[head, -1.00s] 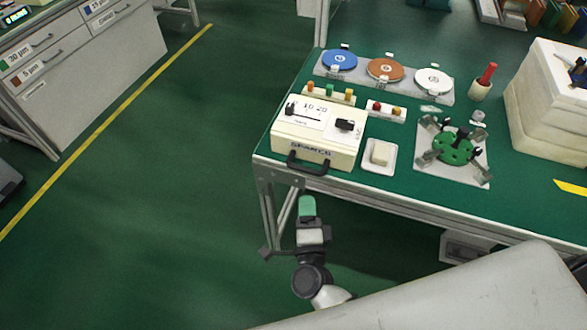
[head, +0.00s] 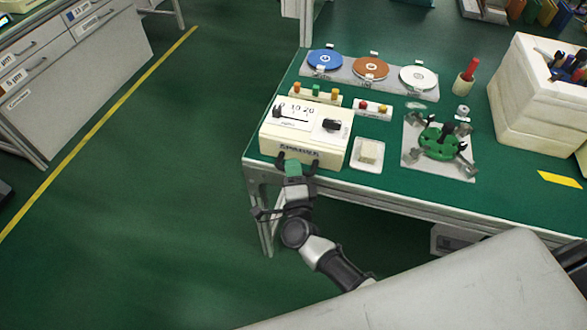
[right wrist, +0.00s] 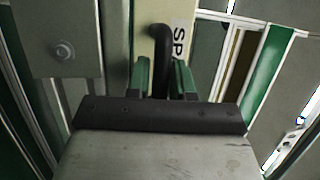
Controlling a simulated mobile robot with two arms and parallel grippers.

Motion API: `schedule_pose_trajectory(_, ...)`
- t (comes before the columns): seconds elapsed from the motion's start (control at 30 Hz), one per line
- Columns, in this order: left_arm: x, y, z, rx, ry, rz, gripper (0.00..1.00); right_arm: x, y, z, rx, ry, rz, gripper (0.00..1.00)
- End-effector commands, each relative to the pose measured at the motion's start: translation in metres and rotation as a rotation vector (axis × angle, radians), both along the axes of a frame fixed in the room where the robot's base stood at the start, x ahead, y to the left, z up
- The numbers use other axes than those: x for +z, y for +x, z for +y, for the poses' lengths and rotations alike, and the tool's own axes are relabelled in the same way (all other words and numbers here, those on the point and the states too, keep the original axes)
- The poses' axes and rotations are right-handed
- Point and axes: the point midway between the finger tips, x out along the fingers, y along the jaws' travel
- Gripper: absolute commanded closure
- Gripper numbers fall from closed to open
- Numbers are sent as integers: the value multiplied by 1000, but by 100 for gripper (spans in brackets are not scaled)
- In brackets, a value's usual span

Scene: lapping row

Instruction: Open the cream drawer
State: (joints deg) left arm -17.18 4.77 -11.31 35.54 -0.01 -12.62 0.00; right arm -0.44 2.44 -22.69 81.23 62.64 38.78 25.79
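The cream drawer (head: 304,148) is the front of a cream box near the table's front left corner. It bears a "SPARES" label, partly readable in the right wrist view (right wrist: 178,42), and looks flush with the box. Its black bow handle (head: 315,161) is partly hidden by my right gripper (head: 292,169). In the right wrist view the handle (right wrist: 160,42) runs down between the two green fingers (right wrist: 161,80). The fingers stand apart, one on each side of the handle, with no clear grip on it. My left gripper is not in view.
A white dish with a cream block (head: 368,151) stands right of the box. Behind are button strips (head: 372,109) and coloured discs (head: 371,68). A green fixture (head: 440,141) and white bin (head: 540,100) stand farther right. The floor in front of the drawer is clear.

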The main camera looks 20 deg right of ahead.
Motion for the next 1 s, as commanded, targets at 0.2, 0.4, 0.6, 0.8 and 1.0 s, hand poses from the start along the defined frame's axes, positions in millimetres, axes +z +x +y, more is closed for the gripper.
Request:
schedule_pose_trajectory(0.2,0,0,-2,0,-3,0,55,0,0,0,0,0,0,100)
schedule_pose_trajectory(0.4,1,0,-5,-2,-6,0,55,0,-3,2,1,0,2,100)
schedule_pose_trajectory(0.6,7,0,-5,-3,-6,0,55,-1,-38,25,0,3,6,100)
schedule_pose_trajectory(0.8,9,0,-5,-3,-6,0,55,-1,-76,51,1,2,5,100)
schedule_pose_trajectory(1.0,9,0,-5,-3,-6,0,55,-1,-88,59,0,-1,2,100)
